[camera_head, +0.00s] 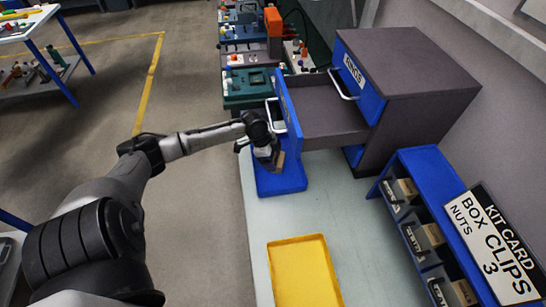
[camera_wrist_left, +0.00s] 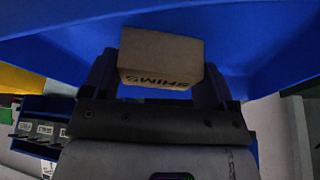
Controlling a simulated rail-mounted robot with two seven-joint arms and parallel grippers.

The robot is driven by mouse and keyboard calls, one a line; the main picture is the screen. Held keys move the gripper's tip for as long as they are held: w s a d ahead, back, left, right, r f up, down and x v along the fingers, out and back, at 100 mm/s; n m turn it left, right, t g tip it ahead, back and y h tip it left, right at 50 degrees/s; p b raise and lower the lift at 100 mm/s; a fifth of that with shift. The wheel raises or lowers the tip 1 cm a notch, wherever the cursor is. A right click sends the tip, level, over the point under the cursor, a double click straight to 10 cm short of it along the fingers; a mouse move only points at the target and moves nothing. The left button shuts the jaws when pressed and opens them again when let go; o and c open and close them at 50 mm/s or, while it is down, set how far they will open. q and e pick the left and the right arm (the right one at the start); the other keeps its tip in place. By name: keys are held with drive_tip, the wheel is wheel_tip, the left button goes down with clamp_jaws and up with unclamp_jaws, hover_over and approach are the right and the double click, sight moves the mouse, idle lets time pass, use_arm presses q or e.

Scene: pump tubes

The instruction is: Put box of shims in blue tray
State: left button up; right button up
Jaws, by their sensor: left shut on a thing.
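The box of shims (camera_head: 280,160) is a small tan carton, held at the end of my left arm. My left gripper (camera_head: 273,157) is shut on it, above the blue tray (camera_head: 284,186) on the bench. In the left wrist view the carton (camera_wrist_left: 160,58) sits between the two dark fingers, its SHIMS lettering upside down. Blue surfaces fill the top of that view close behind the carton. Whether the carton touches the tray cannot be told. My arm hides part of the tray. My right gripper is not in view.
A grey cabinet with an open drawer (camera_head: 322,112) stands right behind the tray, its blue front close to my gripper. A yellow tray (camera_head: 303,272) lies nearer on the bench. A blue rack (camera_head: 428,168) with labelled bins stands at right. The bench between is clear.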

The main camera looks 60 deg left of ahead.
use_arm(q)
drive_tip(key=o, duration=0.9)
drive_tip(key=shift+c, duration=0.2)
drive_tip(key=p+v, duration=0.1)
drive_tip(key=v, duration=0.6)
drive_tip(key=shift+r, duration=0.35)
drive_tip(key=shift+s, duration=0.1)
